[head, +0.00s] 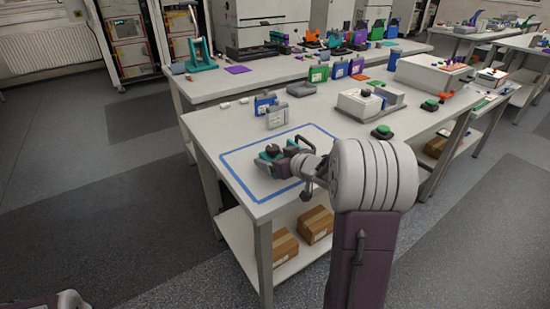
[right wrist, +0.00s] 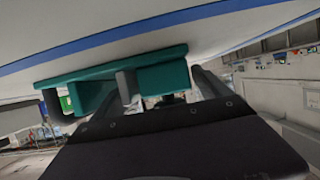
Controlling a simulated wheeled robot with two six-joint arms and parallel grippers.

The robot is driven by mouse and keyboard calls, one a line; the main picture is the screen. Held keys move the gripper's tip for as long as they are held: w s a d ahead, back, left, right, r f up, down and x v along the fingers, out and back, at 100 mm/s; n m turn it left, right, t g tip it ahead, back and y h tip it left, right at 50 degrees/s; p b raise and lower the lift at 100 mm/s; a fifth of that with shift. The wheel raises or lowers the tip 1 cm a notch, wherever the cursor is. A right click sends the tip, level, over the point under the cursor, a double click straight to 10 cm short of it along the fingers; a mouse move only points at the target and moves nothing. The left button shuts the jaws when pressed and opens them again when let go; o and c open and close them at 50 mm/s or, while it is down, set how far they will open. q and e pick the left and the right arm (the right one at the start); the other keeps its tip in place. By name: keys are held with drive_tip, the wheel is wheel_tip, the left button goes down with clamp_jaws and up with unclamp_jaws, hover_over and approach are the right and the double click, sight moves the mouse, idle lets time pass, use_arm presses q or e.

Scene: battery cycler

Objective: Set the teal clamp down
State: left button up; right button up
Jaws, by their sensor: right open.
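The teal clamp (head: 264,160) sits at the table's near left corner, inside the blue tape outline (head: 232,168). It has a dark knob on top. My right gripper (head: 287,157) is at the clamp's right side, low over the table, with its fingers apart. In the right wrist view the teal clamp (right wrist: 165,75) lies between the two dark, spread fingers, against the pale tabletop. Whether a finger touches it I cannot tell.
Behind the tape stand a grey block (head: 276,117) and a blue block (head: 264,104). A white device (head: 360,105) and a green button (head: 382,131) are to the right. Cardboard boxes (head: 316,224) lie on the shelf below. The tape area's left part is clear.

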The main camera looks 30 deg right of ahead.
drive_tip(key=p+v, duration=0.4)
drive_tip(key=v, duration=0.7)
drive_tip(key=shift+r, duration=0.2)
drive_tip(key=shift+s+r, duration=0.1)
drive_tip(key=shift+s, duration=0.4)
